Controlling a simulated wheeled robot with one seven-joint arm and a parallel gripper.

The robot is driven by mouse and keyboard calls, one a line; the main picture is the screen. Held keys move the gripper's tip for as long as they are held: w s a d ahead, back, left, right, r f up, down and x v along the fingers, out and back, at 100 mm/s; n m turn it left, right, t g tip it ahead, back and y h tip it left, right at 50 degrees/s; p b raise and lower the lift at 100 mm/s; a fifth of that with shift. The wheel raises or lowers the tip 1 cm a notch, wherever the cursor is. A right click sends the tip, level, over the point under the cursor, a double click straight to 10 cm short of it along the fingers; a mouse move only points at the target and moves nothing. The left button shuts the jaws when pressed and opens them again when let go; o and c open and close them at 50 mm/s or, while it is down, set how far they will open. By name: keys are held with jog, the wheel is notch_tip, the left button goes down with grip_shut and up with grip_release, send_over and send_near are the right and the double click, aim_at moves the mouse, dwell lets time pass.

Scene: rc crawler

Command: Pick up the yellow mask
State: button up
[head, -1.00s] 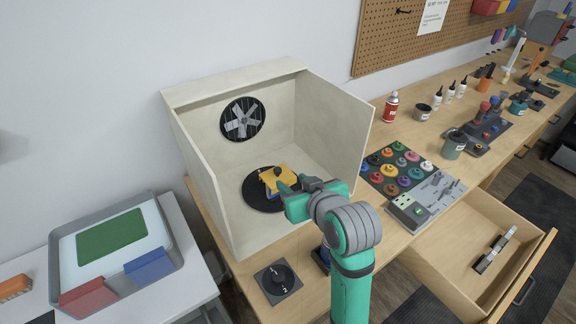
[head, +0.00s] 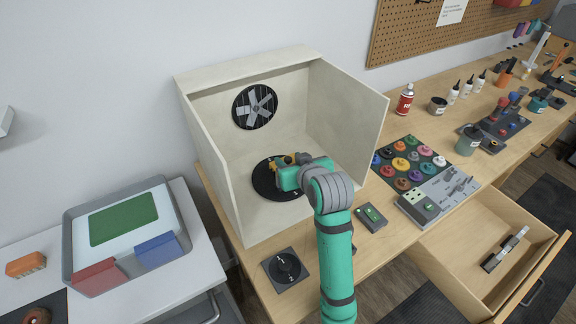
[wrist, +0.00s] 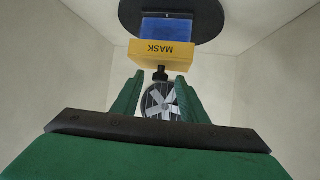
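The yellow mask (wrist: 160,54) is a block labelled MASK, upside down in the wrist view, with a black knob (wrist: 160,74). It is on a blue piece (wrist: 168,28) over the black turntable (wrist: 205,22) inside the booth. In the head view the mask (head: 281,163) is mostly hidden by my gripper (head: 278,168). In the wrist view my gripper (wrist: 160,78) has its two green fingers apart, one on either side of the knob near the tips. Gaps show between the knob and both fingers.
The pale booth (head: 346,118) has side walls close around my arm and a fan (head: 254,107) at the back. A dial (head: 285,267) sits in front. A rack of coloured knobs (head: 401,165) and an open drawer (head: 485,235) are to the right.

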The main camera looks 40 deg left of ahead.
jog(key=shift+a, duration=0.1)
jog(key=shift+c, duration=0.4)
grip_shut()
